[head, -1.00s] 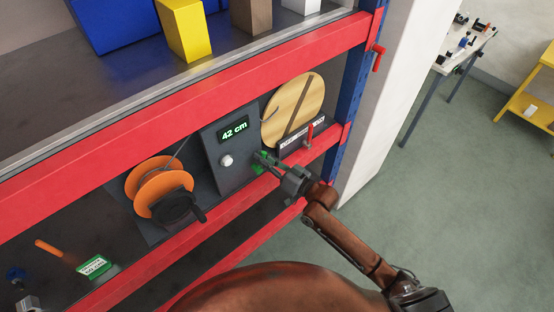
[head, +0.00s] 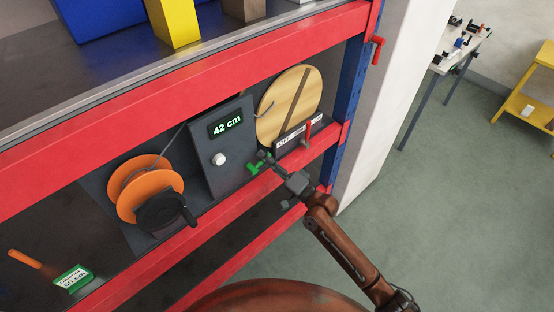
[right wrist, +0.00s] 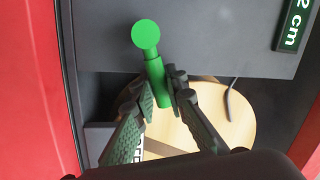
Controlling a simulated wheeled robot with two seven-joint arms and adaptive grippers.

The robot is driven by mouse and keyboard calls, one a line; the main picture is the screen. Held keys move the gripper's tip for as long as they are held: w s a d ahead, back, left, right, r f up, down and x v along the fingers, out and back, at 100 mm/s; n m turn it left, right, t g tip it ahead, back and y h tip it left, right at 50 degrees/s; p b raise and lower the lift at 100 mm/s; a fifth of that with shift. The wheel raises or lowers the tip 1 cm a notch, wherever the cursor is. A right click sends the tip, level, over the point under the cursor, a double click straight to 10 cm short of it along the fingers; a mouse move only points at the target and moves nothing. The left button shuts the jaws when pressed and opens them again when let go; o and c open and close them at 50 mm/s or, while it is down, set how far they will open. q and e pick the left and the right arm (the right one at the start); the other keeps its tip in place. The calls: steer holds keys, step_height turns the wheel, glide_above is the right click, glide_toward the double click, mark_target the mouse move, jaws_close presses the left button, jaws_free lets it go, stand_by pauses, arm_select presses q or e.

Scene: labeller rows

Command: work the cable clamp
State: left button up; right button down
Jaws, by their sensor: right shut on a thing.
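The cable clamp shows as a green lever with a round knob (right wrist: 145,36) on the dark measuring unit. In the head view, the green clamp (head: 253,168) sits at the unit's lower right corner. My right gripper (right wrist: 161,88) is shut on the green lever's shaft, with one finger on each side. In the head view, my right gripper (head: 266,161) reaches in from the lower right and partly hides the clamp. The unit's display (head: 226,123) reads 42 cm. My left gripper is not in view.
An orange cable reel (head: 148,188) with a black crank (head: 166,211) stands left of the unit. A round wooden disc (head: 290,104) and a red lever (head: 309,133) are to the right. Red shelf beams (head: 190,98) run above and below the opening. A green box (head: 73,279) lies lower left.

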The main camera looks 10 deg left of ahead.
steer(key=shift+f+m, duration=0.3)
steer(key=shift+m, duration=0.1)
steer(key=c, duration=2.2)
jaws_free()
steer(key=shift+r, duration=0.1)
steer(key=shift+d, duration=0.1)
steer(key=v, duration=1.2)
